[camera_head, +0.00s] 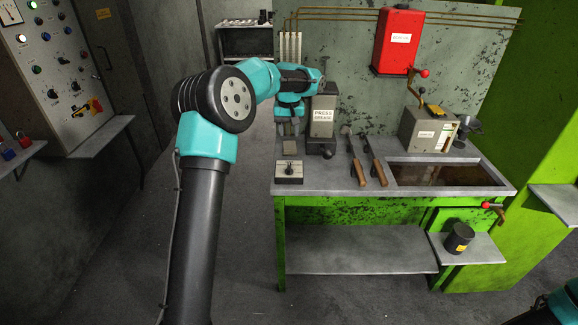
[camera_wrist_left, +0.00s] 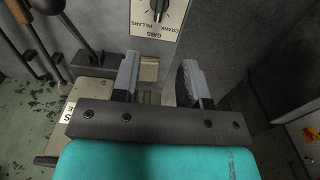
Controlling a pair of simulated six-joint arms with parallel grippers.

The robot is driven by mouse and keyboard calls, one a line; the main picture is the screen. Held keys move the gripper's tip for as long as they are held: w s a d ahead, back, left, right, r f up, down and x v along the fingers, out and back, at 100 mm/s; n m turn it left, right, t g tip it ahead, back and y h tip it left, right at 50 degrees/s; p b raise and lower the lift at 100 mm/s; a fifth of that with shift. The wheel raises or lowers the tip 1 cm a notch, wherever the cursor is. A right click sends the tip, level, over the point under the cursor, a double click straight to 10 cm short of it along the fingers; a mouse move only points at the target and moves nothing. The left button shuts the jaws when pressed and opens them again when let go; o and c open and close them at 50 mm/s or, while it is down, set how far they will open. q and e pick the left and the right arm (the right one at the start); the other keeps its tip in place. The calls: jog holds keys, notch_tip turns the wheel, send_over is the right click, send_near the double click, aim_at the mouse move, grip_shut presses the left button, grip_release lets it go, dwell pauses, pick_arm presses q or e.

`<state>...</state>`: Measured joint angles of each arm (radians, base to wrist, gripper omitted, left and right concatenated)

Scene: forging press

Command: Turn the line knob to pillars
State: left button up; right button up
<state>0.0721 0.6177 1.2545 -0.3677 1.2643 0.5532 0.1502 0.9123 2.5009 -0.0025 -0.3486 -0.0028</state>
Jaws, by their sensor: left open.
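The line knob (camera_head: 289,169) is a small black dial on a pale plate at the bench's front left corner. In the left wrist view, the knob (camera_wrist_left: 157,6) is at the top edge, partly cut off. Its plate reads GIBS, CRANK and PILLARS, upside down; I cannot tell which word it points to. My left gripper (camera_head: 290,126) points down over the bench behind the knob, beside the PRESS GREASE box (camera_head: 322,116). In the wrist view its two fingers (camera_wrist_left: 159,68) stand apart with nothing held, short of the plate. My right gripper is not seen.
A grey crank box (camera_head: 428,130) and a red box (camera_head: 398,40) are farther right. A control panel (camera_head: 50,75) stands far left. Space before the knob is free.

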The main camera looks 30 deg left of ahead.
aim_at(289, 166)
pick_arm(q)
notch_tip(289, 166, down, 15)
jog(key=shift+f, duration=0.15)
dwell(0.4)
jog(key=shift+c, duration=0.2)
grip_shut()
